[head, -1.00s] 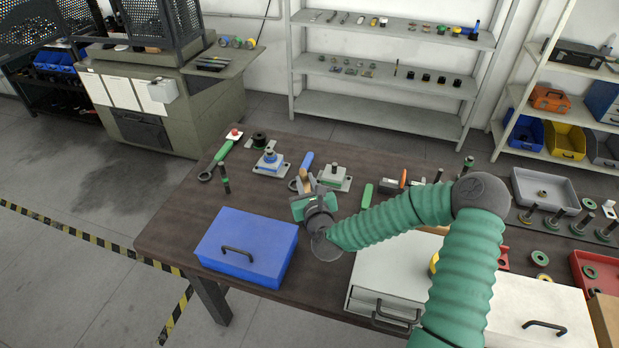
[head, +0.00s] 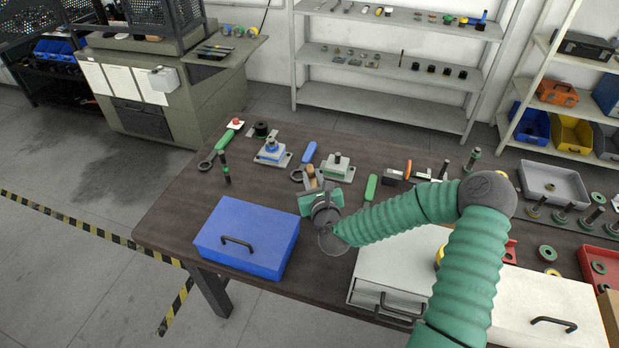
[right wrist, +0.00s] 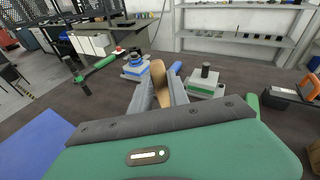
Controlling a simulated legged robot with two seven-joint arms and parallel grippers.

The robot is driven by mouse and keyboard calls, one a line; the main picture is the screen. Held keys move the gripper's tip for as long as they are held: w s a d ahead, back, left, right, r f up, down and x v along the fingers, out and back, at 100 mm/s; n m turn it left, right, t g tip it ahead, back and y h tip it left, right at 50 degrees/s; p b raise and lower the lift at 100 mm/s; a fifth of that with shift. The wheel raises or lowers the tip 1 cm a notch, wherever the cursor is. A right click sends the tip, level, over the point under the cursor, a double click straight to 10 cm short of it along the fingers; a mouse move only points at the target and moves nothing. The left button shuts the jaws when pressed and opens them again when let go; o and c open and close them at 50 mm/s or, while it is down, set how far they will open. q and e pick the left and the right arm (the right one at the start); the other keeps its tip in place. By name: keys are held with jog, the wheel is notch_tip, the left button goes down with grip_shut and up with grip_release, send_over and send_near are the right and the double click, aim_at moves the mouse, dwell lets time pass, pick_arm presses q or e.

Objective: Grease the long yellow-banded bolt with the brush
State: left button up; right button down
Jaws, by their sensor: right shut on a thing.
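My right gripper (head: 313,184) is shut on a tan wooden piece, which looks like the brush (head: 311,172), above the table behind the blue box. In the right wrist view the brush (right wrist: 158,78) stands between the two fingers (right wrist: 160,98); its bristles cannot be made out. Several upright bolts stand at the right of the table, away from the gripper. One bolt (head: 538,206) there seems to have a yellowish band, but it is too small to be sure. A dark bolt with a green band (head: 227,170) stands at the left. My left gripper is out of view.
The blue box (head: 247,238) is in front of the gripper. A blue-topped fixture (head: 272,152) and a green-and-grey fixture (head: 337,168) stand behind it. White drawer units, a grey tray (head: 553,183) and a red tray (head: 585,262) fill the right side.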

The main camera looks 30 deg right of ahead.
jog(key=shift+d+f, duration=0.2)
jog(key=shift+d, duration=0.35)
jog(key=shift+a+r, duration=0.1)
jog(key=shift+a, duration=0.35)
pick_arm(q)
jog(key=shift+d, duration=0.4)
pick_arm(e)
jog(key=shift+d+f, duration=0.25)
jog(key=shift+d, duration=0.05)
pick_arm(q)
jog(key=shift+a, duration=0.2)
pick_arm(e)
jog(key=shift+a, duration=0.2)
jog(key=shift+s, duration=0.1)
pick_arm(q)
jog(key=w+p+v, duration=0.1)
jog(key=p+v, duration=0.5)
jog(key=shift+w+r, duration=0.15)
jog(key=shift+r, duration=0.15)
pick_arm(e)
notch_tip(320, 180, up, 7)
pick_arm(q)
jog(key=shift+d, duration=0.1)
pick_arm(e)
jog(key=shift+d, duration=0.1)
